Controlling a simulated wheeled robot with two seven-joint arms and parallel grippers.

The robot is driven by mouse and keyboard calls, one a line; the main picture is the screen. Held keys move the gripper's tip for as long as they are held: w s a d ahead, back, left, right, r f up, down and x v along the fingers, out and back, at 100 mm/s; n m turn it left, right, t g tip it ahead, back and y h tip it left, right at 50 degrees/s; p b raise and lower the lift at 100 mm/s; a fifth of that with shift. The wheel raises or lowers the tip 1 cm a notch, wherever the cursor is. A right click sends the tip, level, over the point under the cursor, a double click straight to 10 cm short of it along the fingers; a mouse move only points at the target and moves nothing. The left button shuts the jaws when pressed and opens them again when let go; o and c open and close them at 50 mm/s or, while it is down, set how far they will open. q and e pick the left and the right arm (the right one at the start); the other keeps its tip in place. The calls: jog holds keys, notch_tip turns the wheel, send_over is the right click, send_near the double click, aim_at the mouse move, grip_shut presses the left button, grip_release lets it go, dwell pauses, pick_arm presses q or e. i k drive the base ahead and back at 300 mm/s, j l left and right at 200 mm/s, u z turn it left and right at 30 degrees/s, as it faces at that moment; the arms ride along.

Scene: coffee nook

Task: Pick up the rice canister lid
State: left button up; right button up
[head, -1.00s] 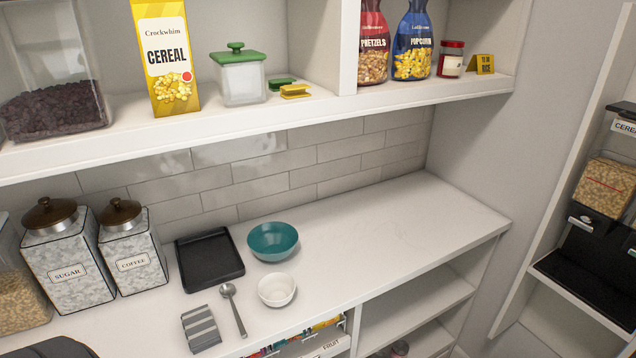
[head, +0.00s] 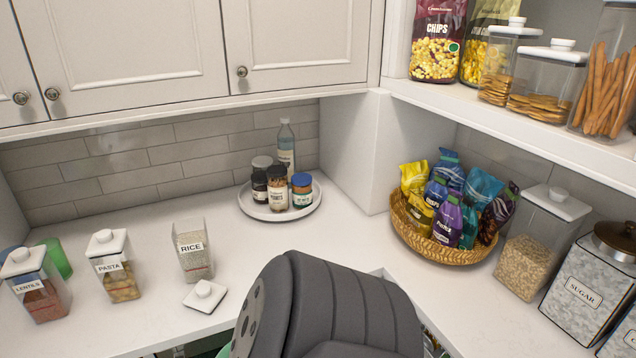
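The rice canister (head: 193,252) stands without a lid on the white counter at the left. It is clear, holds pale grains and has a RICE label. The rice canister lid (head: 205,296) is a white square with a round knob. It lies on the counter just in front of the canister, near the front edge, apart from it. Neither of my grippers shows in the head view, so I cannot see whether they are open.
A pasta canister (head: 114,266) and a lentils canister (head: 36,284) stand left of the rice. A round tray (head: 248,206) of jars is behind. A dark grey padded form (head: 350,310) blocks the lower middle. A snack basket (head: 440,247) and sugar canister (head: 583,291) are right.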

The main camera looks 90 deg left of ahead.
aim_at(205, 296)
jog(key=u, duration=3.55)
